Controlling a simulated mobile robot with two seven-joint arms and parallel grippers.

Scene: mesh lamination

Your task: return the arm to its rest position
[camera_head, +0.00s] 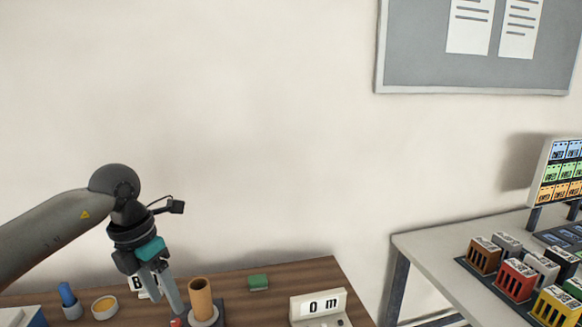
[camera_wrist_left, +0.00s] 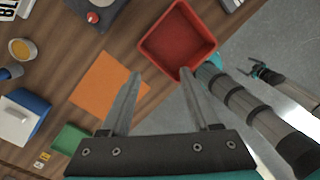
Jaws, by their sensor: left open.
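My left gripper (camera_head: 172,300) hangs down over the wooden table (camera_head: 285,275) in the head view, left of the brown cylinder. Its two grey fingers are apart with nothing between them. In the left wrist view the open left fingers (camera_wrist_left: 160,75) point toward an orange sheet (camera_wrist_left: 108,84) and a red tray (camera_wrist_left: 176,42), which lie beyond the fingers. In that view a dark banded arm part with a teal piece (camera_wrist_left: 216,62) is beside the tray, and a small dark claw shape (camera_wrist_left: 264,72) is farther right. I cannot tell whether either is my right gripper's jaws.
A blue-topped item (camera_head: 67,294) and a cup (camera_head: 105,308) are at left. A grey table (camera_head: 440,255) with coloured boxes (camera_head: 515,280) is at right.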

